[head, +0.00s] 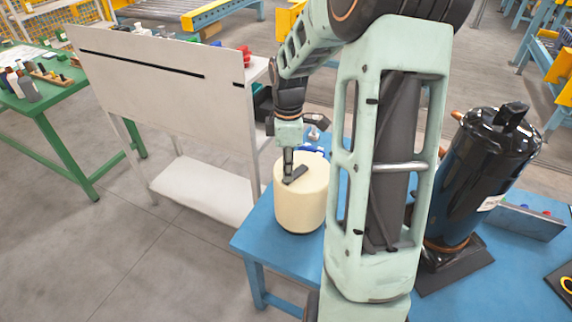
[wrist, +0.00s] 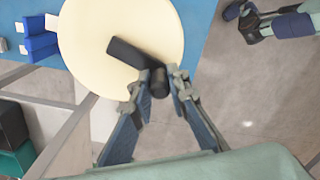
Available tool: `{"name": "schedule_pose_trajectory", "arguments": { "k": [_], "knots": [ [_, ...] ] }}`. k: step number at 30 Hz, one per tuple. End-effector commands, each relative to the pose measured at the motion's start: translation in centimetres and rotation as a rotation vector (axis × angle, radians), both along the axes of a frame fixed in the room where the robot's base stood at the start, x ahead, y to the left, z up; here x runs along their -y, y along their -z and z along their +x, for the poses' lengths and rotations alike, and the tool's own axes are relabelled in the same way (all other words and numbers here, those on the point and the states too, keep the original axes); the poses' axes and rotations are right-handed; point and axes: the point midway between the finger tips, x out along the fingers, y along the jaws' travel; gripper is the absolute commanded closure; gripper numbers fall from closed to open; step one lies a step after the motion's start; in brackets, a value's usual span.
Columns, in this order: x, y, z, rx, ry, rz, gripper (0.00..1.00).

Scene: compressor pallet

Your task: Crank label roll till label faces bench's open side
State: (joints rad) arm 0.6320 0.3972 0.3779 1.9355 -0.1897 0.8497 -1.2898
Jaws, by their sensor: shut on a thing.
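The label roll (head: 301,205) is a cream cylinder standing upright on the blue bench (head: 262,243), near its left end. Its round top (wrist: 85,35) fills the upper left of the wrist view. A dark crank (head: 295,175) lies across the top, and it also shows in the wrist view (wrist: 128,52) with an upright knob at its outer end. My gripper (wrist: 160,88) is shut on the crank's knob, at the roll's rim. In the head view my gripper (head: 288,172) comes down from above onto the crank. No label shows on the visible side of the roll.
A black compressor (head: 486,165) stands on a dark base to the right on the bench. A white shelf unit (head: 165,85) stands close on the left. Blue blocks (wrist: 40,38) lie beside the roll. Open floor (head: 150,260) lies in front at left.

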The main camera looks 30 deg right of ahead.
Motion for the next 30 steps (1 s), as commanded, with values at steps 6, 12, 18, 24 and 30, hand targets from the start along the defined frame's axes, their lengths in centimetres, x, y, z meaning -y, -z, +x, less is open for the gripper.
{"name": "schedule_pose_trajectory", "arguments": {
  "k": [6, 12, 18, 24, 30],
  "knots": [
    [0.14, -0.13, -0.31, 0.0, -0.053, -0.001, 1.0],
    [0.2, -0.08, -0.45, 0.0, -0.077, 0.0, 1.0],
    [0.22, -0.05, -0.48, 0.0, -0.083, 0.0, 1.0],
    [0.23, -0.04, -0.48, 0.0, -0.083, 0.0, 1.0],
    [0.23, -0.03, -0.48, 0.0, -0.082, 0.0, 0.7]
  ]
}}
